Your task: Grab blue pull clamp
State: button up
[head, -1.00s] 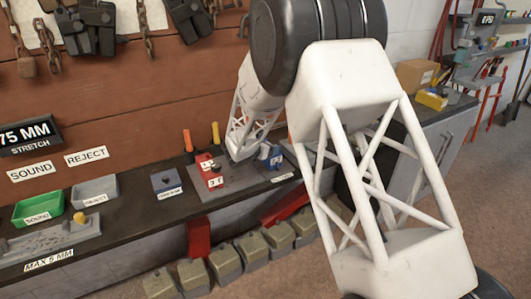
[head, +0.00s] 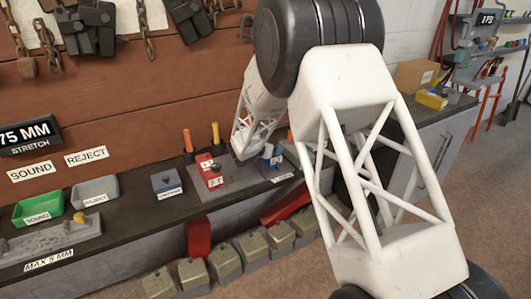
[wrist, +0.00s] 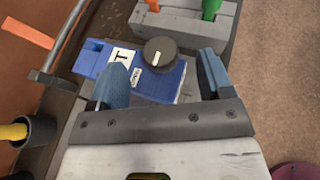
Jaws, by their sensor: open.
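The blue pull clamp (wrist: 155,78) has a blue body, a dark round knob and a white label marked T. In the head view it is the blue block (head: 273,155) on a grey plate, just right of my arm's end. In the wrist view my gripper (wrist: 163,65) is open, with one blue finger at the clamp's left part and the other by its right end. The left finger overlaps the clamp in the picture; I cannot tell whether either finger touches it. In the head view the fingers are hidden.
A red block (head: 211,175) stands left of the clamp on the grey plate (head: 235,186). Orange (head: 187,140) and yellow (head: 215,133) handles stand behind it. A grey block (wrist: 190,28) with green and orange handles lies beyond the clamp in the wrist view.

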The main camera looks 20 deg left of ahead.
jog(key=shift+x, duration=2.65)
jog(key=shift+s+f, duration=0.1)
grip_shut()
jog(key=shift+a, duration=0.1)
